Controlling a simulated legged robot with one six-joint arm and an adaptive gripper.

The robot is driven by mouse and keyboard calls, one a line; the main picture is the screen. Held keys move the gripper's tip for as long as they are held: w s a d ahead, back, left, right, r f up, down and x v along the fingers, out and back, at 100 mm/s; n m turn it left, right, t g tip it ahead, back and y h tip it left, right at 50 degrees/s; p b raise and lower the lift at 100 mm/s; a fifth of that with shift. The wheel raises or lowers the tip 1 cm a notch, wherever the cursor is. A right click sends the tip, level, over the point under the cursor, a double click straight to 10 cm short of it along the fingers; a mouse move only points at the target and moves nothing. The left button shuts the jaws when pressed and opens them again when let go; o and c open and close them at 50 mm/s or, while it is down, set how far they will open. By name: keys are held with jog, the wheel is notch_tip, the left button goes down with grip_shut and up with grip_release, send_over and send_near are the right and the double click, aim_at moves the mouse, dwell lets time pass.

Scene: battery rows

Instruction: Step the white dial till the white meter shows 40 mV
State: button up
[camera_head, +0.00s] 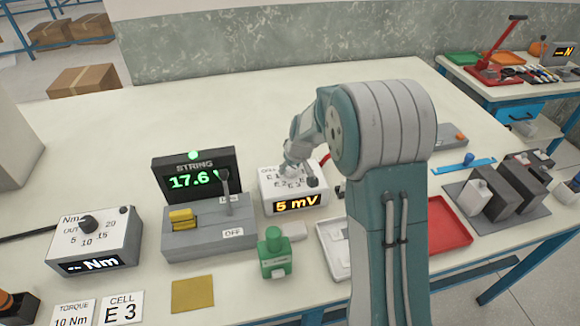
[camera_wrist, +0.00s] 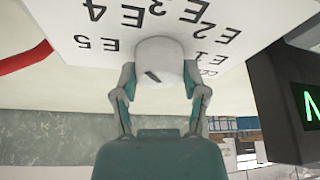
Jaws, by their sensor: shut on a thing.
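The white meter (camera_head: 292,202) stands on the bench near the middle of the head view, and its orange display reads 5 mV. The white dial (camera_wrist: 160,62) is on the meter's face, with the labels E1 to E5 around it in the wrist view. My gripper (camera_wrist: 159,80) is shut on the dial, one finger on each side. A dark mark shows on the dial, but I cannot tell which label it points to. In the head view my gripper (camera_head: 297,168) is over the meter's face and hides the dial and part of the labels.
Left of the meter are the string display (camera_head: 195,175) reading 17.6, a grey switch box (camera_head: 210,240) and an Nm dial box (camera_head: 93,240). A green bottle-like object (camera_head: 274,253) stands in front. A card (camera_head: 121,309) reads CELL E 3.

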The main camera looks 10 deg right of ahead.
jog(key=m+h, duration=0.1)
jog(key=m, duration=0.2)
jog(key=m+h, duration=0.1)
jog(key=m, duration=0.2)
jog(key=shift+s+f+h, duration=0.1)
jog(key=shift+f+h, duration=0.1)
jog(key=shift+h, duration=0.1)
jog(key=m+h, duration=0.1)
jog(key=m, duration=0.2)
jog(key=m+g+h, duration=0.1)
jog(key=m, duration=0.3)
jog(key=shift+g, duration=0.3)
jog(key=m+g, duration=0.1)
jog(key=m, duration=0.2)
jog(key=m+g+h, duration=0.1)
jog(key=m, duration=0.2)
jog(key=shift+m, duration=0.4)
jog(key=m+g, duration=0.2)
jog(key=m, duration=0.4)
jog(key=shift+g, duration=0.3)
jog(key=shift+r, duration=0.1)
jog(key=o, duration=1.2)
jog(key=shift+c, duration=0.2)
jog(key=shift+r, duration=0.1)
